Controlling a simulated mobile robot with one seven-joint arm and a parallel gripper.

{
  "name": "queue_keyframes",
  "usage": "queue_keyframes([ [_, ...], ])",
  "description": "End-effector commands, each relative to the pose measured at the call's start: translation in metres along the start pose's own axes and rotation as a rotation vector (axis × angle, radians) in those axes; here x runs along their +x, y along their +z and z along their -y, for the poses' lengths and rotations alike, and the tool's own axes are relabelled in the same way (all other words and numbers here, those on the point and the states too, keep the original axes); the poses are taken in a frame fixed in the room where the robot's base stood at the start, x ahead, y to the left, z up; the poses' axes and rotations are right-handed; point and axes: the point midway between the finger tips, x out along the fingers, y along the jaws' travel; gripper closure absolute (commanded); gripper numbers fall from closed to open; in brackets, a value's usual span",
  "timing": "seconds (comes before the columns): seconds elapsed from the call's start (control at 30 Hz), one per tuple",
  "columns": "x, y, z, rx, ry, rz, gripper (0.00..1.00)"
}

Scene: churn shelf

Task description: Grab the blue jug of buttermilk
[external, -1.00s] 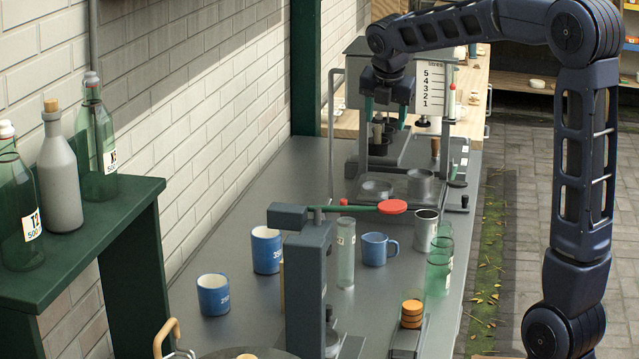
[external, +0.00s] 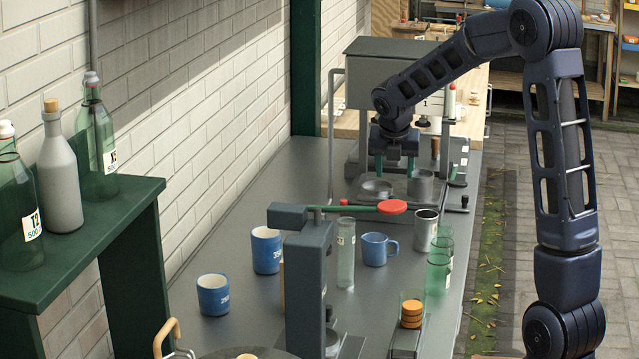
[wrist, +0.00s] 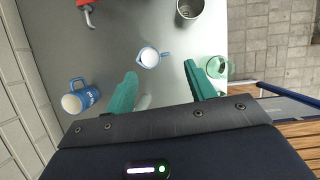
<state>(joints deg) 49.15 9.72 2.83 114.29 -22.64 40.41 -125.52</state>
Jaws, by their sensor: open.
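A small blue jug (external: 375,250) stands upright on the grey counter, handle to the right. The wrist view shows it from above (wrist: 149,60), with white inside. Two other blue vessels stand to its left: one farther back (external: 266,252) and one nearer (external: 213,296), both with white markings. A marked blue one also shows at the left in the wrist view (wrist: 84,99). The pictures do not show which holds buttermilk. My gripper (external: 395,172) is open and empty, raised above the counter. Its green fingertips (wrist: 158,84) show below the small jug in the wrist view.
A tall clear cylinder (external: 346,262) stands just left of the small jug. A metal cup (external: 424,232) and green glasses (external: 439,272) stand to its right. A grey press (external: 308,275) with a red-knobbed lever stands in front.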

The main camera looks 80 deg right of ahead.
Motion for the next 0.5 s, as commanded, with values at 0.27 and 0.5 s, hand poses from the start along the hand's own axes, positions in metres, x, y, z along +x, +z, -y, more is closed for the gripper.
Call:
queue_keyframes([
  [0.27, 0.081, -0.035, 0.0, -0.003, -0.003, -0.005, 0.45],
  [0.5, 0.113, -0.047, 0.0, 0.0, -0.001, -0.001, 0.45],
])
